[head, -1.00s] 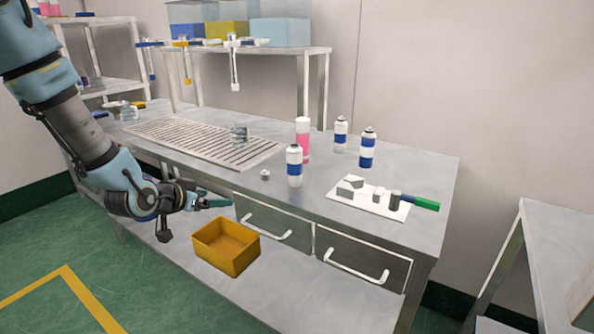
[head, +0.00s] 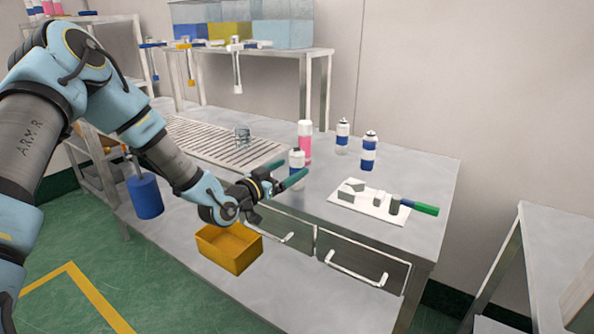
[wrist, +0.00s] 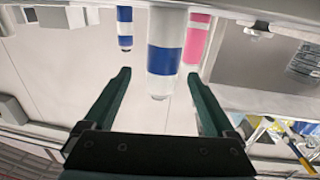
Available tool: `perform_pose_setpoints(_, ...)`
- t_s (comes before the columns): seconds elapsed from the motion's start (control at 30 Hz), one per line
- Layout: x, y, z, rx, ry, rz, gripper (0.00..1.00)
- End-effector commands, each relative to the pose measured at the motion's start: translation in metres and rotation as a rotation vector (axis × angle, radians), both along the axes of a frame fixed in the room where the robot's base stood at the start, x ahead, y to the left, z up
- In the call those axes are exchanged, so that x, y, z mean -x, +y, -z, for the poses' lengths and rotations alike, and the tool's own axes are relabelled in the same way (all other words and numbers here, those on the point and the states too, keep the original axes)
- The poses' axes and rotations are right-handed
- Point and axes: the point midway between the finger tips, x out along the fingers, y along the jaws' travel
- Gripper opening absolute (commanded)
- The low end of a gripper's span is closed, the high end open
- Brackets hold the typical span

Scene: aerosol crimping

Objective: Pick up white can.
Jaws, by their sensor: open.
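A white can with a blue band (head: 297,157) stands upright near the table's front edge. In the wrist view it is the nearest can (wrist: 165,50), appearing upside down between and beyond the finger lines. My gripper (head: 290,172) is open and empty, its two fingers reaching toward this can at the table's front edge. In the wrist view the open fingers (wrist: 159,75) frame the can from both sides.
A pink-and-white can (head: 305,140) stands close behind. Two more white-and-blue cans (head: 343,137) (head: 369,152) stand farther right. A white board (head: 368,203) with small parts and a green-handled tool lies front right. A yellow bin (head: 229,250) sits below the tabletop.

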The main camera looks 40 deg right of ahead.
Motion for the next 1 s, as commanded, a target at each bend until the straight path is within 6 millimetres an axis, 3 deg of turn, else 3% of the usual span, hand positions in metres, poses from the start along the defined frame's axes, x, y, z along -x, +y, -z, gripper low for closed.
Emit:
perform_pose_setpoints(0.1,-0.005,-0.018,-0.010,0.001,0.001,0.000,0.90)
perform_pose_setpoints(0.23,-0.008,-0.033,-0.007,0.000,0.001,0.000,0.90)
perform_pose_setpoints(0.53,-0.008,-0.038,-0.004,-0.001,0.001,0.000,0.90)
perform_pose_setpoints(1.0,-0.008,-0.037,-0.004,-0.001,0.000,0.000,0.39)
